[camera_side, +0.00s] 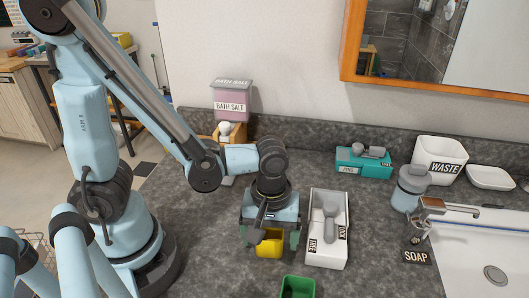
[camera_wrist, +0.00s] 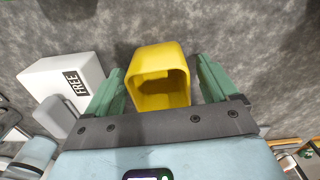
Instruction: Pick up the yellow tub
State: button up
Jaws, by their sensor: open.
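The yellow tub (camera_side: 269,243) stands on the dark grey counter, directly below my gripper (camera_side: 270,238) in the side view. In the wrist view the yellow tub (camera_wrist: 161,78) shows its open, hollow top and sits between the two green fingers of my gripper (camera_wrist: 162,88). The fingers are open, one on each side of the tub. A gap shows on the right, and the left finger is close to the tub's wall; I cannot tell whether it touches.
A white box (camera_side: 327,232) with a grey handled item is close on the right. A green tub (camera_side: 297,287) stands in front. Farther back are a teal box (camera_side: 363,163), a waste bin (camera_side: 440,156), a bath salt jar (camera_side: 231,100) and a soap dispenser (camera_side: 410,188).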

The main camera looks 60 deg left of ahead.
jog(key=c, duration=1)
jog(key=shift+c, duration=0.2)
